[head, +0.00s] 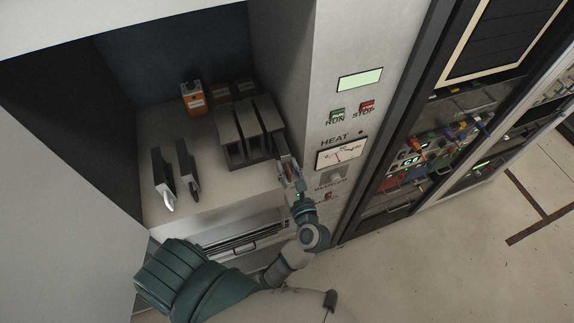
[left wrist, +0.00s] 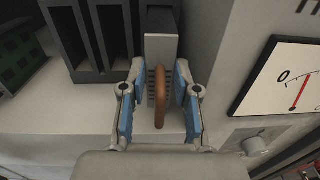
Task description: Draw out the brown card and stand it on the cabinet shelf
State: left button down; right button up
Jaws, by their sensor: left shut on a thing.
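The brown card (left wrist: 161,48) has a grey front plate with small vents and a brown loop handle (left wrist: 160,85). It stands upright at the right end of the dark slotted rack (head: 236,155); the rack also shows in the left wrist view (left wrist: 88,76). I cannot tell how far it is out of its slot. The pale cabinet shelf (head: 215,190) lies under the rack. My right gripper is not in view.
Orange boxes (head: 193,98) stand behind the rack. The cabinet's panel with a HEAT meter (head: 341,153) is close right of my gripper. Shelf between cards and rack is clear.

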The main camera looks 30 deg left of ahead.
pick_arm(q)
jog(key=shift+s+d, duration=0.1)
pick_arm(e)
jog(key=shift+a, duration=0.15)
pick_arm(q)
jog(key=shift+s+d, duration=0.4)
jog(key=shift+s+d+b, duration=0.4)
jog(key=shift+s+d, duration=0.05)
jog(key=shift+d, duration=0.1)
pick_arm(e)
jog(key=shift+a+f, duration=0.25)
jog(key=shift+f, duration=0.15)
pick_arm(q)
jog(key=shift+s+d+r, duration=0.1)
jog(key=shift+s+d, duration=0.05)
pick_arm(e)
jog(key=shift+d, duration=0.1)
pick_arm(q)
jog(key=shift+d, duration=0.1)
jog(key=b, duration=0.2)
send_near(291, 175)
jog(key=shift+x, duration=1.75)
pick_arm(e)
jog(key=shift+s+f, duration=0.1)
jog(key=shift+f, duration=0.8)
